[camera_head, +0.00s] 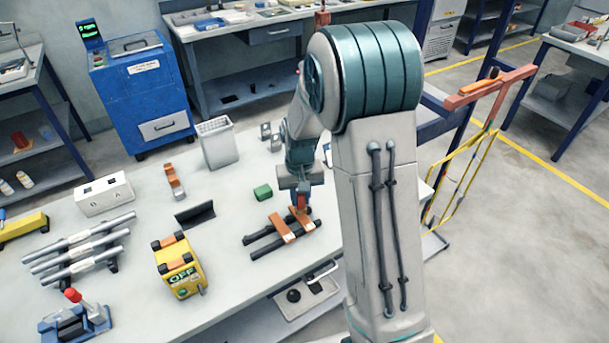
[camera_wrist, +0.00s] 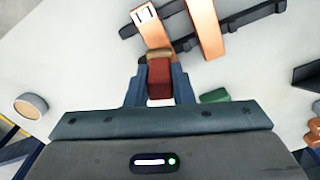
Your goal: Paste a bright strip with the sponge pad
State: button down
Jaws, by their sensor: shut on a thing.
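My gripper (camera_wrist: 159,82) is shut on a dark red block with a tan tip, apparently the sponge pad (camera_wrist: 159,72). In the head view, my gripper (camera_head: 300,198) points down over the bench with the red pad between its fingers. Two copper strips lie across a pair of black rails: one with a white mark near its end (camera_wrist: 151,30), and a plain one (camera_wrist: 206,30). They also show in the head view (camera_head: 282,228). The pad's tan tip overlaps the near end of the marked strip in the wrist view; I cannot tell whether it touches.
A green block (camera_head: 262,192) and a black angled piece (camera_head: 195,215) lie near the rails. A yellow box marked OFF (camera_head: 180,265), a grey bin (camera_head: 217,143) and an orange-brown piece (camera_head: 175,182) stand left of them. Bare bench (camera_head: 235,250) lies between the yellow box and rails.

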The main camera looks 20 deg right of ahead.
jog(key=shift+s+a+f, duration=0.15)
jog(key=shift+s+a, duration=0.05)
jog(key=shift+a, duration=0.35)
jog(key=shift+s+a, duration=0.15)
jog(key=shift+a, duration=0.5)
jog(key=shift+s+p, duration=0.1)
jog(key=shift+p, duration=0.25)
jog(key=shift+d, duration=0.35)
jog(key=d, duration=0.1)
jog(key=w+d, duration=0.1)
jog(key=d, duration=0.1)
jog(key=shift+w, duration=0.1)
jog(key=a, duration=0.1)
jog(key=s+a, duration=0.1)
jog(key=a, duration=0.1)
jog(key=shift+s+a, duration=0.3)
jog(key=shift+a, duration=0.05)
jog(key=shift+s+d, duration=0.1)
jog(key=shift+d, duration=0.1)
jog(key=d, duration=0.1)
jog(key=w+d, duration=0.1)
jog(key=d, duration=0.1)
jog(key=shift+b, duration=0.35)
jog(key=shift+w+d+r, duration=0.15)
jog(key=shift+d+r, duration=0.1)
notch_tip(320, 180, up, 3)
jog(key=shift+r+p, duration=0.1)
jog(key=shift+p, duration=0.9)
jog(key=shift+r+p, duration=1.4)
jog(key=shift+r, duration=0.8)
